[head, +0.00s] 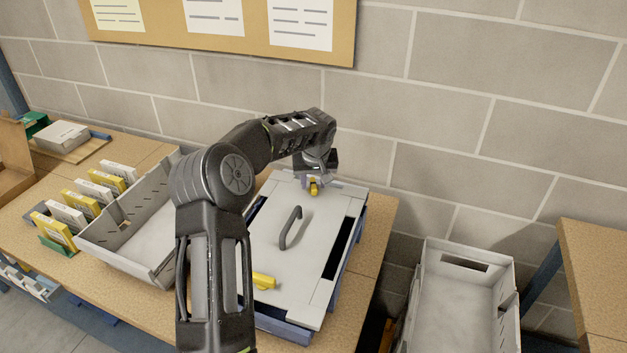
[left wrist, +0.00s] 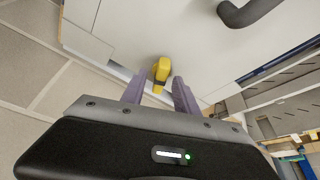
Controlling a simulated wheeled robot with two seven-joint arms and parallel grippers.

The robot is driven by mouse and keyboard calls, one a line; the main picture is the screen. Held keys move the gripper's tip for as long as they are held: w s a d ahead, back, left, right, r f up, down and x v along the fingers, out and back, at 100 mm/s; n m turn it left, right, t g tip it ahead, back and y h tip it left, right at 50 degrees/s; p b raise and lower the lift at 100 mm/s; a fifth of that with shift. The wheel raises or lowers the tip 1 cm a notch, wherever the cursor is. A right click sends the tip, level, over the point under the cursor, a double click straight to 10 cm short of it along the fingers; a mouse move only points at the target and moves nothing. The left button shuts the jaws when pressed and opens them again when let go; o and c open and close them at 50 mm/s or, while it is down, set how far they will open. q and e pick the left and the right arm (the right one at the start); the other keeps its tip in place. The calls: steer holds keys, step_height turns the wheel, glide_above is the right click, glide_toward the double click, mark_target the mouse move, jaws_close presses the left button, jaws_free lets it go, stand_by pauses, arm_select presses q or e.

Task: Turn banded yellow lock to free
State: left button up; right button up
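The yellow lock with a dark band (left wrist: 161,72) is on the edge of a pale grey lid in the left wrist view. It shows in the head view as a small yellow piece (head: 313,188) at the lid's far edge. My left gripper (head: 318,178) is over that far edge, pointing down. In the left wrist view its two purple-grey fingers (left wrist: 158,84) are apart, with the lock between and just beyond the tips. Contact cannot be told. My right gripper is out of view.
The lid (head: 322,236) has a dark arched handle (head: 290,228) and rests on a blue-grey case on the wooden bench. An empty grey bin (head: 143,231) and several small boxes stand left. Another grey bin (head: 467,300) is low at right. A block wall stands close behind.

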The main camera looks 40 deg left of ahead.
arm_select(q)
steer(key=shift+c, duration=0.4)
jaws_close()
stand_by(0.9)
